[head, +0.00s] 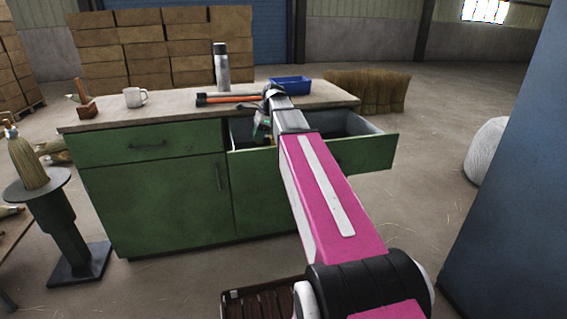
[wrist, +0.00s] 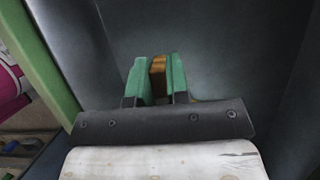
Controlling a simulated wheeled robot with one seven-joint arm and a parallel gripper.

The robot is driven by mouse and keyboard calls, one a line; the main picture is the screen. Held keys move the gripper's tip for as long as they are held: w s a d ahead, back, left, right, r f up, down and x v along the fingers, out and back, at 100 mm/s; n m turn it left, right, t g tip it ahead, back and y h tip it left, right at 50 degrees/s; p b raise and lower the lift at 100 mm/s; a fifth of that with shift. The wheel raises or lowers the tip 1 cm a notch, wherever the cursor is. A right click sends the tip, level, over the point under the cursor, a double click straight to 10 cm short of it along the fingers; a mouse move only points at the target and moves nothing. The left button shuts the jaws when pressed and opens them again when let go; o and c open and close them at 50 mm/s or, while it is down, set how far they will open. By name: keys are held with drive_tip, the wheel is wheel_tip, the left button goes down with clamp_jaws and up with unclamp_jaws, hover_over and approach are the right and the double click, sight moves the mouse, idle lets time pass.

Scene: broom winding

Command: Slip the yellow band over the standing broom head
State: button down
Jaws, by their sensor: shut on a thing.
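The standing broom head (head: 28,162), a bundle of straw-coloured bristles, stands upright on a round dark pedestal (head: 60,182) at the far left in the head view. My gripper (head: 262,126) is over the open drawer of the green cabinet, far to the right of the broom head. In the wrist view my gripper (wrist: 159,76) has green fingers shut on the yellow band (wrist: 158,78), of which a dark yellow part shows between them. The rest of the band is hidden. Grey drawer walls surround the fingers.
The open drawer (head: 372,152) juts from the green cabinet (head: 155,195). A blue panel (head: 510,190) is at right.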

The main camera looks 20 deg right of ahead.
drive_tip(key=shift+w+f, duration=0.25)
drive_tip(key=shift+f, duration=0.25)
drive_tip(key=shift+f, duration=0.1)
drive_tip(key=shift+f, duration=4.7)
drive_tip(key=shift+f, duration=0.15)
drive_tip(key=c, duration=1.1)
unclamp_jaws()
